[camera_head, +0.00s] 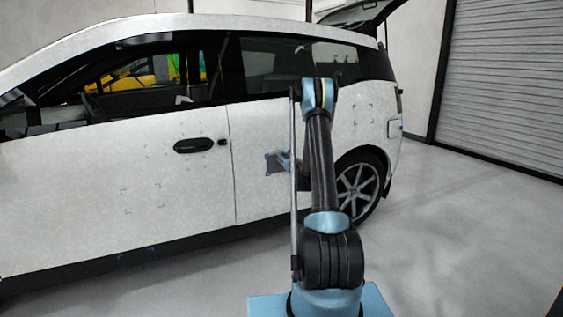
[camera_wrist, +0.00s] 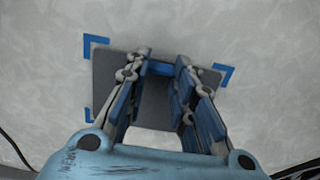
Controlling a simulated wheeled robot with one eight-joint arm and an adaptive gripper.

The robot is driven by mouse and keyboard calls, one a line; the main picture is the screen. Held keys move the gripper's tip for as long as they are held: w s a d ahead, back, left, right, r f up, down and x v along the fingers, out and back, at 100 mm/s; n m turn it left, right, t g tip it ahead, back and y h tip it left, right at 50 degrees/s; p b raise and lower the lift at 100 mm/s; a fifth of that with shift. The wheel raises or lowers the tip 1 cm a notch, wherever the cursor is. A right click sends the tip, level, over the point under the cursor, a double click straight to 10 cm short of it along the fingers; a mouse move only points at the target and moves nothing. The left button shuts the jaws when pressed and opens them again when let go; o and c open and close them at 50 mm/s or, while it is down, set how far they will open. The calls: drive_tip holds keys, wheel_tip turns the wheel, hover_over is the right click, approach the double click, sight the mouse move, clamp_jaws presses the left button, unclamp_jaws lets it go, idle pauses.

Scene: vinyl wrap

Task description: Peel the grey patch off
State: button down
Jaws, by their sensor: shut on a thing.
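The grey patch (camera_wrist: 108,72) lies against the white car door (camera_wrist: 200,25) in the wrist view, between blue corner marks (camera_wrist: 95,44). Its upper edge is at the fingertips of my gripper (camera_wrist: 162,66). A blue strip (camera_wrist: 160,69) shows between the fingertips, and my gripper is shut on the patch there. My fingers hide part of the patch's middle and right side. In the head view the patch (camera_head: 273,164) shows small and dark on the rear door, left of my arm. My arm hides the fingertips there.
The white car (camera_head: 80,190) fills the left and middle of the head view. A black door handle (camera_head: 200,145) sticks out left of the patch. The rear wheel (camera_head: 358,188) is right of my arm. Open floor (camera_head: 450,230) lies to the right, before a roller shutter (camera_head: 505,80).

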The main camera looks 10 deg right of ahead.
drive_tip(key=shift+s+d, duration=0.25)
drive_tip(key=shift+s, duration=0.3)
idle(0.5)
drive_tip(key=v, duration=0.6)
drive_tip(key=shift+s+r, duration=0.3)
drive_tip(key=shift+s, duration=0.05)
idle(0.9)
drive_tip(key=shift+d, duration=0.15)
drive_tip(key=s+a+r+m+h, duration=0.2)
drive_tip(key=a+r+m+h, duration=0.1)
drive_tip(key=a+r+h, duration=0.1)
drive_tip(key=shift+a+r+m+t+h, duration=0.25)
drive_tip(key=shift+r+m+t+h, duration=0.15)
drive_tip(key=shift+r+h, duration=0.7)
drive_tip(key=shift+r, duration=0.2)
idle(0.8)
